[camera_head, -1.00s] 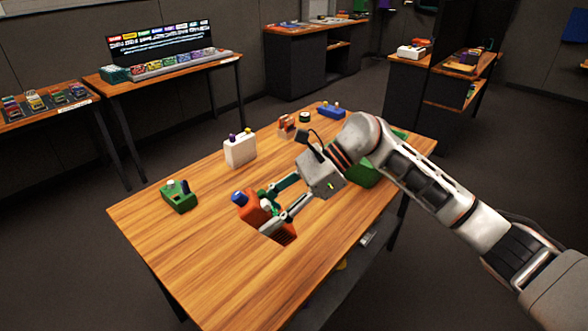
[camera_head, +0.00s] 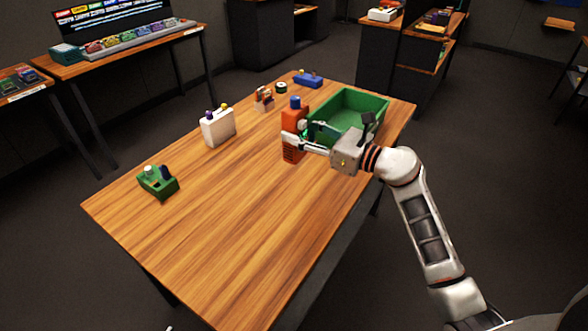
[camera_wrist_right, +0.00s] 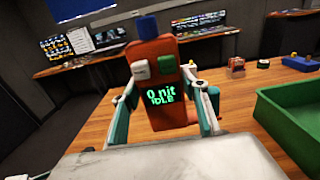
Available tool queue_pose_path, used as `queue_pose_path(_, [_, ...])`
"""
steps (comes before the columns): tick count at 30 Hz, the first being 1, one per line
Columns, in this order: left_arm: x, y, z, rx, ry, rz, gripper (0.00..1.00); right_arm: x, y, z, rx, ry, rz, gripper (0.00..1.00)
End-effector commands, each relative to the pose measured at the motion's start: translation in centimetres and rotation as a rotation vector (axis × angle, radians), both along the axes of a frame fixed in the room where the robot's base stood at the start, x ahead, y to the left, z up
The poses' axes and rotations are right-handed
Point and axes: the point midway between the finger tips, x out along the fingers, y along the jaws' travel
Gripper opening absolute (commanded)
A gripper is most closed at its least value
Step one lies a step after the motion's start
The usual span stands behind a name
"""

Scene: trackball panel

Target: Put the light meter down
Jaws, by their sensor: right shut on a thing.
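The light meter (camera_head: 293,146) is an orange upright block with a blue knob on top. In the right wrist view the light meter (camera_wrist_right: 153,60) faces me, with a green display reading "0 nit IDLE" and two buttons, one white and one green. My right gripper (camera_head: 304,137) is shut on it, a finger on each side. The meter stands near upright over the wooden table, left of the green tray; I cannot tell whether its base touches the table. My left gripper is not in view.
A green tray (camera_head: 378,101) is at the table's right back. A white box (camera_head: 218,128) and a green device (camera_head: 158,183) stand to the left. A small reddish-brown item (camera_head: 264,99) and a blue item (camera_head: 308,80) are at the back. The table's front (camera_head: 230,240) is clear.

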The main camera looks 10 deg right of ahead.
Motion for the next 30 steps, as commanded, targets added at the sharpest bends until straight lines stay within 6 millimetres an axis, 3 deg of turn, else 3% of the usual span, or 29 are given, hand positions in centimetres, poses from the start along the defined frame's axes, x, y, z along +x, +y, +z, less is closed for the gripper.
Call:
queue_pose_path(1, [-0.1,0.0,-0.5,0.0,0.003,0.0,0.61,0.0,0.1,-1.6,0.006,0.005,0.0,0.18])
queue_pose_path(6, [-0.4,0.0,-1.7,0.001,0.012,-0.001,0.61,0.0,0.1,-5.7,0.005,0.005,0.0,0.18])
queue_pose_path(12, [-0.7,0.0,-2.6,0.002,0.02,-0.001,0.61,0.0,0.1,-9.7,0.004,0.003,0.001,0.18])
queue_pose_path(19, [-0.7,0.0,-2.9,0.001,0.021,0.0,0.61,0.0,0.1,-11.4,0.001,-0.001,0.002,0.18])
queue_pose_path(27, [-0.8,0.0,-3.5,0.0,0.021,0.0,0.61,0.0,0.1,-14.9,0.003,0.0,0.001,0.18])
queue_pose_path(30, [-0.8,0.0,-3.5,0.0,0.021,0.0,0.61,0.0,0.1,-15.3,0.001,-0.001,0.003,0.18])
